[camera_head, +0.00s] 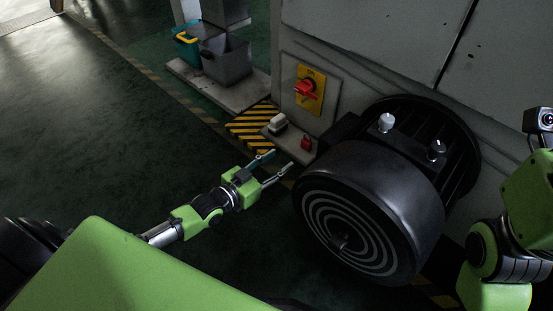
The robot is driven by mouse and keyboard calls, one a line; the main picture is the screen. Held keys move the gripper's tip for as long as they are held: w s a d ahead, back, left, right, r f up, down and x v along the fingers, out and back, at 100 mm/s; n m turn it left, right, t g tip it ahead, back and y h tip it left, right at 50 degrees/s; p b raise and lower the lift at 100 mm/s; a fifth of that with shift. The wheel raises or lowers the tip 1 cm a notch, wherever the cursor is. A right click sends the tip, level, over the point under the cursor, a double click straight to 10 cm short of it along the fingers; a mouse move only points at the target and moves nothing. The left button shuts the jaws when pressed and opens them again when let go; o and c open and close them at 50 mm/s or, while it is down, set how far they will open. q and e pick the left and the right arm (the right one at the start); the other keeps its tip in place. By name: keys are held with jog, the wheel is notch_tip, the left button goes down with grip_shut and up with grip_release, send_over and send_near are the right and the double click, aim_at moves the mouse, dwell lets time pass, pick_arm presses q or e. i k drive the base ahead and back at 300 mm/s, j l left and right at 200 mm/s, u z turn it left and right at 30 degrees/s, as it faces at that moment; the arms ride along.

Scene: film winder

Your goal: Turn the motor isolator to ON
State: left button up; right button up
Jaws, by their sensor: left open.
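The motor isolator (308,89) is a yellow plate with a red rotary handle (304,88), mounted on a grey panel of the machine at upper middle. The lettering on the plate is too small to read surely. My left gripper (281,163) is open and empty, below and to the left of the isolator, well apart from it. Its two fingers point toward the low ledge by the machine. My right arm (510,215) shows at the right edge; its gripper is not in view.
A large dark motor (385,200) stands right of my left gripper. A red padlock-like item (306,143) and a small pale item (278,123) sit on the ledge near black-yellow stripes (250,124). Grey and teal bins (226,62) stand behind. The floor at left is clear.

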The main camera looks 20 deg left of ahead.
aim_at(304, 88)
jog(key=k+j, duration=0.25)
jog(key=k, duration=0.2)
jog(key=k+j, duration=0.25)
jog(key=k, duration=0.25)
